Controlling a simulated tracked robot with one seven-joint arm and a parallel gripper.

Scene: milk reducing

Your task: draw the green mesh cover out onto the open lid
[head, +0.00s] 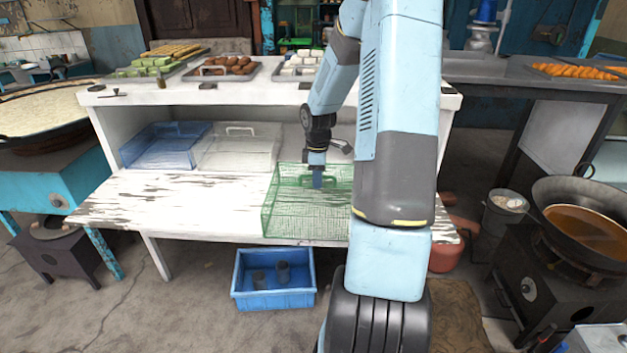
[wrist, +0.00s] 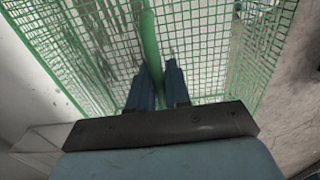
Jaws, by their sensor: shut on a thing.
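The green mesh cover (head: 285,214) rests at the right part of the open white lid (head: 180,200), with its right side hidden behind my arm. My gripper (head: 317,183) is at the cover's top handle. In the wrist view my gripper (wrist: 158,90) has its two blue fingers on either side of the green handle bar (wrist: 149,45), shut on it. The mesh of the cover (wrist: 205,45) spreads out beyond the fingers. I cannot tell whether the cover touches the lid all along its lower edge.
A clear cover (head: 238,148) and a blue cover (head: 165,146) stand on the shelf, left of the green one. A blue crate (head: 240,290) with dark items sits on the floor below the lid. The lid's left part is bare. A wok (head: 590,215) stands at right.

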